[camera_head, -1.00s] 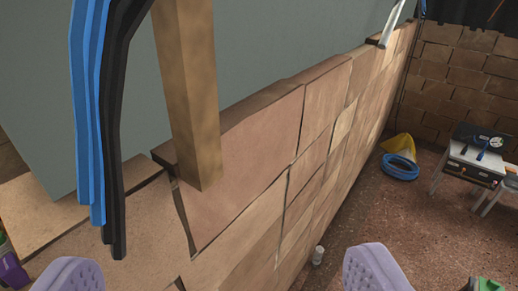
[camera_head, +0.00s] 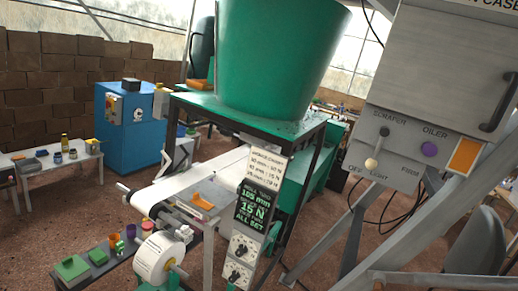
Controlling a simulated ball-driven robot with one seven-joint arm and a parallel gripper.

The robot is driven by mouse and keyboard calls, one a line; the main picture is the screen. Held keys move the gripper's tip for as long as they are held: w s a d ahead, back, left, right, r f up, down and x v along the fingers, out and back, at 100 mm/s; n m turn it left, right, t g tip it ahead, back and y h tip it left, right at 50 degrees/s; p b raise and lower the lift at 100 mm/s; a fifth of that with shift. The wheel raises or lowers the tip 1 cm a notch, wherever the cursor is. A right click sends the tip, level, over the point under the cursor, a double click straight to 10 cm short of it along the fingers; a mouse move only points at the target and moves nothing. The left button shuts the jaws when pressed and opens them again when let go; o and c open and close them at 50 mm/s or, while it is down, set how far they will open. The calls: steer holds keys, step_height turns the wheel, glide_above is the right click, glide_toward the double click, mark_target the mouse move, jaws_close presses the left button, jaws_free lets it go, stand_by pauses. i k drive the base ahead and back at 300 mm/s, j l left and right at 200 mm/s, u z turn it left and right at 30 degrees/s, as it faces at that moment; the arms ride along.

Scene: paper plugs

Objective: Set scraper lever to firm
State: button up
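The scraper lever (camera_head: 372,163) is on a grey control panel (camera_head: 400,150) at the right of the head view. It has a cream knob on a short arm below a dark pivot (camera_head: 384,132), under the word SCRAPER. The lever hangs down and slightly left. Its knob is around the OFF and LIGHT labels, away from FIRM at the right; I cannot tell exactly which of the two it marks. My gripper is not in view.
A purple OILER knob (camera_head: 429,149) and an orange plate (camera_head: 465,156) are right of the lever. Grey struts (camera_head: 330,232) and hanging cables are below. A green hopper (camera_head: 275,55), a display board (camera_head: 252,210) and a blue cabinet (camera_head: 130,135) stand left.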

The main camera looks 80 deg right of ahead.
mark_target(371, 163)
steer(key=z, duration=2.75)
steer(key=i+j+u, duration=0.2)
steer(key=i+u, duration=0.15)
steer(key=i, duration=0.2)
